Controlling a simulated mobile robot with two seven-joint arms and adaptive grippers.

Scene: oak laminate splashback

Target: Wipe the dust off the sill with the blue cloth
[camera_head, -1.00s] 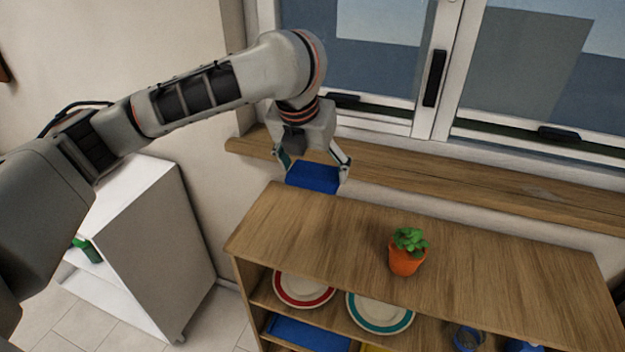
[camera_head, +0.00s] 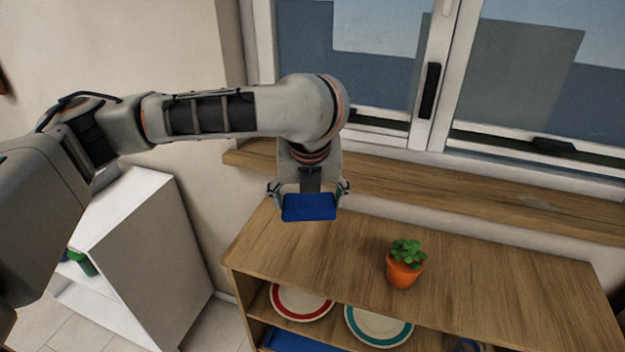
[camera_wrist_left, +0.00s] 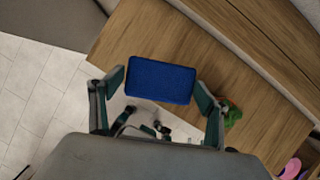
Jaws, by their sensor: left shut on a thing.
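The blue cloth (camera_head: 309,208) is a flat rectangular pad. My left gripper (camera_head: 309,193) is shut on it, one finger at each side. It holds the cloth in front of the wooden sill (camera_head: 430,190), over the left rear part of the shelf top. The cloth also shows between the fingers in the left wrist view (camera_wrist_left: 161,80). A faint greyish patch, perhaps the dust (camera_head: 537,202), lies on the right part of the sill. My arm hides some of the sill's left part. My right gripper is in neither view.
An orange pot with a green plant (camera_head: 405,265) stands on the wooden shelf unit (camera_head: 480,285), in front of the sill. Plates rimmed red (camera_head: 301,303) and teal (camera_head: 379,326) stand below. The window (camera_head: 400,60) rises behind the sill. A white cabinet (camera_head: 150,250) stands left.

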